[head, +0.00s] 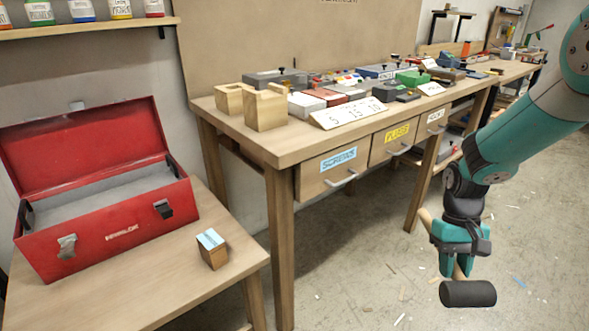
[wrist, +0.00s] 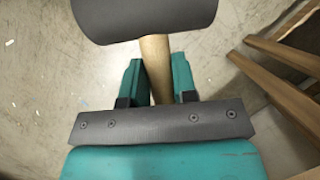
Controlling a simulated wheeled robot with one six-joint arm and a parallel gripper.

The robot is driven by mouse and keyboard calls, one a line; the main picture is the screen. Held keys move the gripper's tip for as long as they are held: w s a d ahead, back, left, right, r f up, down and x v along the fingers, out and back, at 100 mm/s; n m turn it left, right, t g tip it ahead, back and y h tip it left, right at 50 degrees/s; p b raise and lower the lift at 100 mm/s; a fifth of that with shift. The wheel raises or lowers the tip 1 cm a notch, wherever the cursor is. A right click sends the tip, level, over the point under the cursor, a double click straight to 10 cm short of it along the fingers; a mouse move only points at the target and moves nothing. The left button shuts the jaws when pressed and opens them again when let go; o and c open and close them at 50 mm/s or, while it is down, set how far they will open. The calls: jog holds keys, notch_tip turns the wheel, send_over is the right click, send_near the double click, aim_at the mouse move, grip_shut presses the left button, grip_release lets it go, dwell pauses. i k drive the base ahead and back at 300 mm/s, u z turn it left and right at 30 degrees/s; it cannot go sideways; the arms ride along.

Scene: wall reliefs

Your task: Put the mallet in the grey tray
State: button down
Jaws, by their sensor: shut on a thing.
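The mallet (head: 467,293) has a dark grey cylindrical head and a pale wooden handle. My gripper (head: 457,266) is shut on the handle, just behind the head, and holds it in the air over the floor, right of the workbench. In the wrist view the mallet head (wrist: 145,17) is at the top and its handle runs between the teal fingers of my gripper (wrist: 157,78). A grey tray surface (head: 110,195) shows inside the open red toolbox at the left, far from my gripper; its near part is hidden by the toolbox's front wall.
The red toolbox (head: 110,232) stands on a low wooden table (head: 165,290), lid raised at the back. A small wooden block with a light blue top (head: 212,249) is beside it. The workbench (head: 285,150), with drawers and many items, stands behind. Floor (head: 360,275) between is open.

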aim_at(113, 202)
jog(key=u, duration=1.8)
jog(key=i, duration=0.5)
